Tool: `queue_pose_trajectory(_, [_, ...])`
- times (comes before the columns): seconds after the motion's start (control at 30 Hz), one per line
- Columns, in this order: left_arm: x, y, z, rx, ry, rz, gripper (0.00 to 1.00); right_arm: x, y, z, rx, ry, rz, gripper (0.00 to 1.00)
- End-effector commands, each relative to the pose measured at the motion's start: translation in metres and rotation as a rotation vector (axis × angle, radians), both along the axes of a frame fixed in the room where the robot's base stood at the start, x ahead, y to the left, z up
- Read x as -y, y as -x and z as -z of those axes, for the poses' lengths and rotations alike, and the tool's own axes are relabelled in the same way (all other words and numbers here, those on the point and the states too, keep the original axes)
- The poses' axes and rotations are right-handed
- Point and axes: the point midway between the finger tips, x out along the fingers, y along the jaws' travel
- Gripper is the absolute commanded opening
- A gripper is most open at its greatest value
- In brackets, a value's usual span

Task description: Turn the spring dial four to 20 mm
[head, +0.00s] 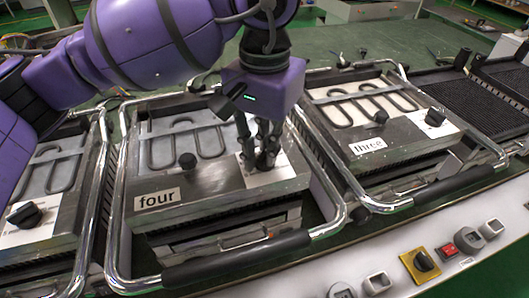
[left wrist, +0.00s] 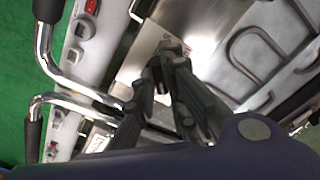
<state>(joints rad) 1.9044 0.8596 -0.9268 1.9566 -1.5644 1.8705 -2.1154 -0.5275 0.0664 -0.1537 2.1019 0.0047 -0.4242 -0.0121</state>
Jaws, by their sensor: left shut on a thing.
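The station labelled "four" (head: 156,198) has a grey top with a looped heating element (head: 187,147) and a black knob (head: 187,160) near its front. My left gripper (head: 264,160) points down over the white scale plate (head: 283,180) at this station's right side. Its fingers are closed around the spring dial there and hide nearly all of it. The dial's reading cannot be made out. In the left wrist view the fingertips (left wrist: 170,48) meet over the pale plate (left wrist: 138,62), with the dial hidden between them. My right gripper is not in view.
Station "three" (head: 367,146) stands to the right with its own black dial (head: 435,117). Another station with a black dial (head: 26,215) is at the left. Chrome handles (head: 122,205) frame each station. A control panel with a yellow-plated switch (head: 421,262) runs along the front.

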Motion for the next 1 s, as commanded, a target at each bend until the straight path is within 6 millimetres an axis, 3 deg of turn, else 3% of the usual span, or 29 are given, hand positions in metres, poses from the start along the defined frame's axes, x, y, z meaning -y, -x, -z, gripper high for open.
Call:
queue_pose_trajectory(0.4, [0.0,-0.001,0.0,0.004,0.002,0.217,0.0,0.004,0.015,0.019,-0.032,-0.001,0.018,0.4])
queue_pose_trajectory(1.0, [0.001,-0.001,-0.002,0.004,0.002,0.258,0.0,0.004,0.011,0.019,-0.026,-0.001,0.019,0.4])
